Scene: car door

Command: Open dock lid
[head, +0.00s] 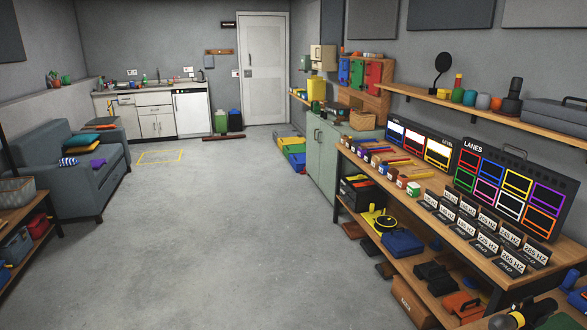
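I cannot pick out a dock or its lid for certain in the head view. A dark panel labelled LANES (508,188) with several colour-framed windows stands on the wooden workbench (425,185) at the right. A similar panel (418,142) with coloured frames stands behind it to the left. Rows of small dark blocks with white Hz labels (485,228) stand in front of the LANES panel. A grey case (548,117) with a handle lies on the wall shelf above, and it looks shut. Neither of my grippers is in view.
The grey floor (220,240) in the middle is clear, with a yellow outlined rectangle (160,156) farther back. A sofa (88,178) stands at the left. A green cabinet (330,158) adjoins the bench. Bins and tools fill the bench's lower shelf. A white door (263,75) is at the back.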

